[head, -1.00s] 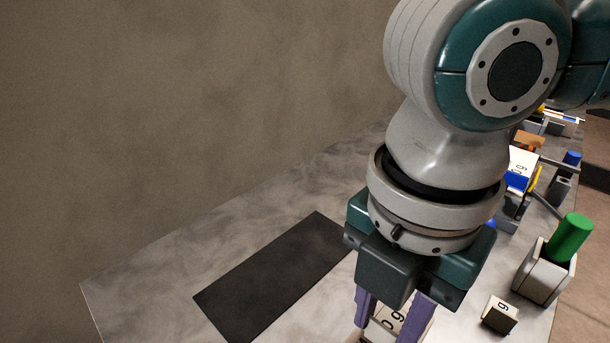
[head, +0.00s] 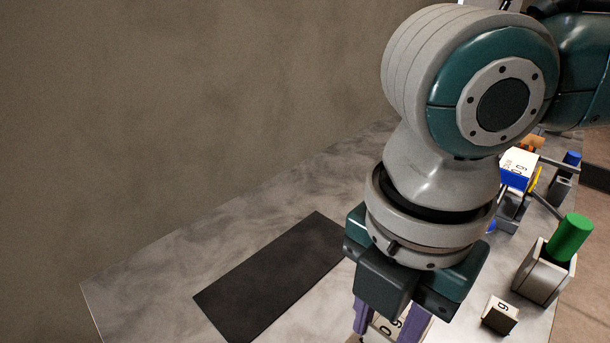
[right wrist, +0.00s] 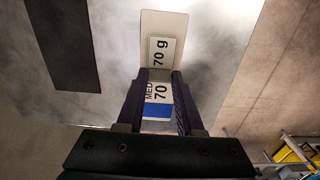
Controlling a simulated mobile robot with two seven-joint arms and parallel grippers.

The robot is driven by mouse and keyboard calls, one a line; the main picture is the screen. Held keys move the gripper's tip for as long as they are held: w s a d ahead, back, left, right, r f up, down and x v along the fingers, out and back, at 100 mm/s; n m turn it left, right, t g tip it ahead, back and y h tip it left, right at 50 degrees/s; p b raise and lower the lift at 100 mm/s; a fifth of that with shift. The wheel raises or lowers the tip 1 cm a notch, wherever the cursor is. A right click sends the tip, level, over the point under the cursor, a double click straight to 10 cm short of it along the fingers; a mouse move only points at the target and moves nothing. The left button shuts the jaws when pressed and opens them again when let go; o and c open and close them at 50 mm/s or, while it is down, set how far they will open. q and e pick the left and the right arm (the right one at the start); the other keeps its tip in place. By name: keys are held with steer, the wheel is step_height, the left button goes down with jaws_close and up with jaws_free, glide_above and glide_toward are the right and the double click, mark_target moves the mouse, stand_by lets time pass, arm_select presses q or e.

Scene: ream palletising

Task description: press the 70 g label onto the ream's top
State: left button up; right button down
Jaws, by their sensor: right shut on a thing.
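My right gripper (head: 390,336), with purple fingers, reaches down at the lower middle of the head view. A white plate with black figures, the 70 g label (head: 388,325), shows between its fingers, partly cut off by the frame. In the right wrist view my right gripper (right wrist: 162,72) is shut, with the 70 g label (right wrist: 163,51) at its fingertips. A cream slab, apparently the ream (right wrist: 164,22), lies behind the label. Whether they touch I cannot tell. A white face with "MED 70" and a blue band (right wrist: 157,110) shows between the fingers. My left gripper is out of view.
A black mat (head: 275,280) lies flat left of the gripper. To the right are a small block marked "g" (head: 500,315), a grey holder (head: 540,272) with a green cylinder (head: 570,237), and a white and blue box (head: 517,172). The table's left part is clear.

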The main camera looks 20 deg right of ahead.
steer(key=shift+f+p, duration=0.2)
steer(key=shift+p, duration=0.55)
stand_by(1.3)
stand_by(0.4)
steer(key=shift+c, duration=2.4)
jaws_free()
steer(key=shift+r, duration=0.1)
